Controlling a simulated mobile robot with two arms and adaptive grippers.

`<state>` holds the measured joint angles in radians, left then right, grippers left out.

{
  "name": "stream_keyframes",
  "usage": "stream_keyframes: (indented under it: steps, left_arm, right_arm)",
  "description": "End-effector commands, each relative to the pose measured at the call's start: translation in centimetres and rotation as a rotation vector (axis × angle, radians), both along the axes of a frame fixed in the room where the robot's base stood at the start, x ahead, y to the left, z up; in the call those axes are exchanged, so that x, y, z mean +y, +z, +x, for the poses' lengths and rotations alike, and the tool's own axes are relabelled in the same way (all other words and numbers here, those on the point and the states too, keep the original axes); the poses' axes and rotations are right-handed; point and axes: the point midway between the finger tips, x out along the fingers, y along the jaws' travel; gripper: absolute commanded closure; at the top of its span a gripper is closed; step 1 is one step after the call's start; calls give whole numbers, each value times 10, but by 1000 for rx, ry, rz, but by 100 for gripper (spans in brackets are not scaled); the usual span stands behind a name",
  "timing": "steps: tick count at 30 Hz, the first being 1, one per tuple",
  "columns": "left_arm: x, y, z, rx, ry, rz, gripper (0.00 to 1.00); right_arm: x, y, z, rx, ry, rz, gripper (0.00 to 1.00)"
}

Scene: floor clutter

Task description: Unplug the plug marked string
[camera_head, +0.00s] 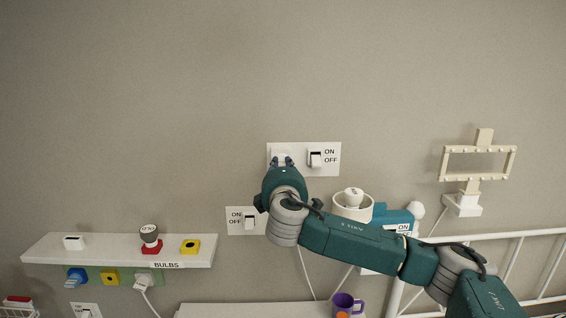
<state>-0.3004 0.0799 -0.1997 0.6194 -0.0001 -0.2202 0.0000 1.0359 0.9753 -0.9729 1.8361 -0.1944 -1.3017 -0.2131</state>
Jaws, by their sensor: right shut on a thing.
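My right gripper (282,162) is at the upper wall plate (304,147), shut on a small white plug (281,155) at the plate's left side. The plug is mostly hidden by the fingers and I cannot read a "string" mark on it. It appears to be at the plate still; any gap behind it cannot be seen. A switch (315,158) marked ON and OFF sits to its right on the same plate. A thin white cord (305,271) hangs below my wrist; its upper end is hidden behind my arm. My left gripper is out of view.
A second switch plate (241,221) is left of my wrist. A white shelf (100,247) marked BULBS holds a red-based knob (151,240) and a yellow block (190,246). A cream lamp frame (478,163) and white rail (520,238) stand right. A purple mug (343,302) is below.

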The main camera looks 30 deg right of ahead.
Motion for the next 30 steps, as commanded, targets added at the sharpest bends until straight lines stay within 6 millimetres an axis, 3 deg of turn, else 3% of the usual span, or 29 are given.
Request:
stream_keyframes:
  steps: [1,30]
  left_arm:
    - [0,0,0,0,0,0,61]
    - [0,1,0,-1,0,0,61]
  right_arm:
    - [1,-9,0,15,2,4,100]
    - [14,-3,-22,4,1,1,100]
